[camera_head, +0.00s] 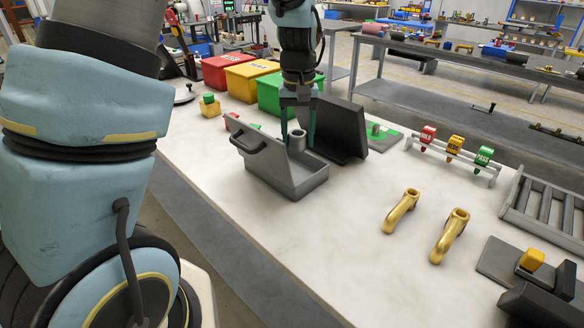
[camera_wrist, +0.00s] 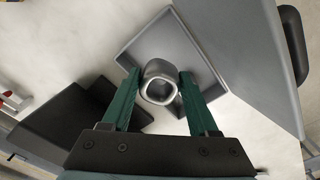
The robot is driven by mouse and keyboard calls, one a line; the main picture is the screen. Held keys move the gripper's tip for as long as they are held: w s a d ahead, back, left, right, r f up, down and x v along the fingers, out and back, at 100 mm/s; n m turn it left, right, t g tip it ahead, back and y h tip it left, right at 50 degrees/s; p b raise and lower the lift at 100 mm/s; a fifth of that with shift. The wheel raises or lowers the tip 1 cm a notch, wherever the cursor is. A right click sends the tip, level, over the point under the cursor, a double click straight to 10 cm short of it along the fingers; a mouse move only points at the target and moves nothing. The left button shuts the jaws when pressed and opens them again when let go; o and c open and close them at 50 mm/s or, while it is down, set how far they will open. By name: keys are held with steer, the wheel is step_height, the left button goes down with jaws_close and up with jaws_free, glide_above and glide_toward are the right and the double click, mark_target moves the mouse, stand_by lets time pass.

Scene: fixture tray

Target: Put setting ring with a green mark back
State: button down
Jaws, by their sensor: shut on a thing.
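A grey metal ring (camera_head: 297,142) with a wide hole sits between the fingertips of my gripper (camera_head: 297,130). In the wrist view, the green fingers of my gripper (camera_wrist: 158,80) are shut on the ring (camera_wrist: 147,71) from both sides. No green mark shows on it. The ring is inside or just above the open grey case (camera_head: 307,185), which has a dark handle on its left side. Whether the ring touches the case floor I cannot tell. The case's inside also shows in the wrist view (camera_wrist: 140,48).
A black upright panel (camera_head: 342,125) stands behind the case. A green plate (camera_head: 385,138) with a small grey part lies beyond it. Red (camera_head: 218,70), yellow (camera_head: 245,82) and green (camera_head: 270,95) bins stand at the back. Two brass taps (camera_head: 402,210) lie right.

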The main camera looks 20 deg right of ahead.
mark_target(297, 180)
step_height(297, 180, down, 10)
steer(key=p, duration=0.2)
steer(key=shift+r+p, duration=0.2)
steer(key=shift+p, duration=0.1)
steer(key=shift+f, duration=0.15)
steer(key=shift+c, duration=0.8)
jaws_free()
step_height(297, 180, up, 12)
steer(key=b, duration=0.2)
steer(key=shift+r+b, duration=0.2)
steer(key=shift+b, duration=0.1)
